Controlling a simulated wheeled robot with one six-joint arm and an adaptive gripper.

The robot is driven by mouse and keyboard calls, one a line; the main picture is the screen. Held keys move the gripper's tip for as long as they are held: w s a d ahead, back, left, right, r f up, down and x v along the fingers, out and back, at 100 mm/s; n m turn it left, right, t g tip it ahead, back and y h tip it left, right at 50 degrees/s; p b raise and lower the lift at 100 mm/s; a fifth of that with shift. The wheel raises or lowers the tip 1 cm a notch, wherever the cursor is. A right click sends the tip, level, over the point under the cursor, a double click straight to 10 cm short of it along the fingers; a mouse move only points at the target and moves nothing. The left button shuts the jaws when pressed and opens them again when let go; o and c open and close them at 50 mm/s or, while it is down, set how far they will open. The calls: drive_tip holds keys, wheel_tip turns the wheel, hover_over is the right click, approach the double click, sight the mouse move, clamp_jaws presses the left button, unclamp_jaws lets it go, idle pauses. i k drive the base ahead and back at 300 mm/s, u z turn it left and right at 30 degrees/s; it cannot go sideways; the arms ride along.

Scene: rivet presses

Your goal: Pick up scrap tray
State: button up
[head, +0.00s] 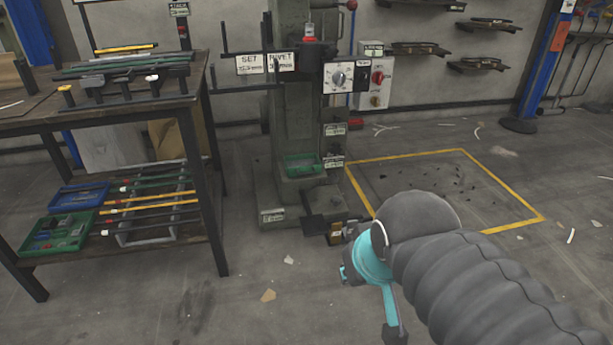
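A small green tray (303,165) sits on the base of the grey-green rivet press (293,120), in front of its column. It looks like the scrap tray, though I read no label on it, and its contents are too small to tell. My arm comes in from the lower right in a grey ribbed sleeve and ends in teal and dark parts. These are in front of the press and to the right of the tray in the picture, apart from it. The fingertips are not clearly seen, so I cannot tell their opening.
A workbench (110,115) with tools stands at left. Its lower shelf holds a blue tray (78,196), another green tray (58,232) and several rods. A dark pedal-like block (336,230) lies by the press's foot. A yellow-outlined floor area (450,190) holds scattered scraps.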

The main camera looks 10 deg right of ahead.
sight(305, 163)
drive_tip(key=z, duration=0.4)
drive_tip(key=i, duration=1.3)
drive_tip(key=z, duration=0.2)
